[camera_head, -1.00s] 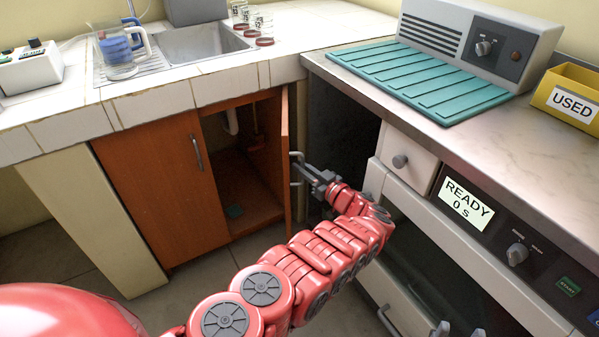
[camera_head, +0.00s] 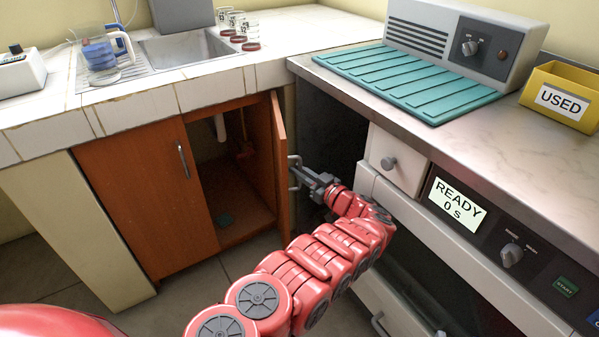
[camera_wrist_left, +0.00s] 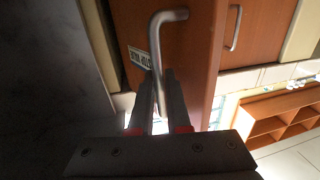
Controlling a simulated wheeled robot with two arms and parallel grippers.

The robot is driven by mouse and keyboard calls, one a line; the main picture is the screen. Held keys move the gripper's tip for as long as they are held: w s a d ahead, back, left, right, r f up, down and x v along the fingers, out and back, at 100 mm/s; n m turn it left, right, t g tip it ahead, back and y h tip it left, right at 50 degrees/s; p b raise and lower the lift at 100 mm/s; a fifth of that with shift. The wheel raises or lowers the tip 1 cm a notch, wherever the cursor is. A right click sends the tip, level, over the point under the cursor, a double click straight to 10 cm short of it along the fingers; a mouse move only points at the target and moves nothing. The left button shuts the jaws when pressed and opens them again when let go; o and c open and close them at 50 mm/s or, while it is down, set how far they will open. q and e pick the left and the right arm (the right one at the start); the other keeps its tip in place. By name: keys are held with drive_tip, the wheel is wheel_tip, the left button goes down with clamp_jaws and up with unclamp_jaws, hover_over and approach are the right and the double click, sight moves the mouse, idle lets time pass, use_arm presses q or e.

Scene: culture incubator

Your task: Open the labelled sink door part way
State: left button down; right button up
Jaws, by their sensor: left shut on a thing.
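The right sink door (camera_head: 278,165) is orange wood and stands swung well out from the cabinet, seen nearly edge-on in the head view. In the left wrist view the same door (camera_wrist_left: 198,60) shows its outer face with a small white label (camera_wrist_left: 140,57) and a bent metal handle (camera_wrist_left: 156,40). My left gripper (camera_head: 303,173) is shut on that handle (camera_head: 293,172); its two fingers (camera_wrist_left: 158,105) lie on either side of the bar in the wrist view. The label's text is too small to read. My right gripper is not in view.
The left sink door (camera_head: 150,195) is closed. Pipes show inside the open cabinet (camera_head: 232,195). A counter unit with a drawer (camera_head: 397,160) and a READY panel (camera_head: 457,205) stands close to the right of my arm. A jug and glasses stand by the sink.

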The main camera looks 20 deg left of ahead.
use_arm(q)
drive_tip(key=c, duration=0.9)
unclamp_jaws()
drive_tip(key=p+v, duration=0.2)
drive_tip(key=v, duration=0.5)
drive_tip(key=shift+s+d, duration=0.15)
drive_tip(key=shift+d, duration=0.05)
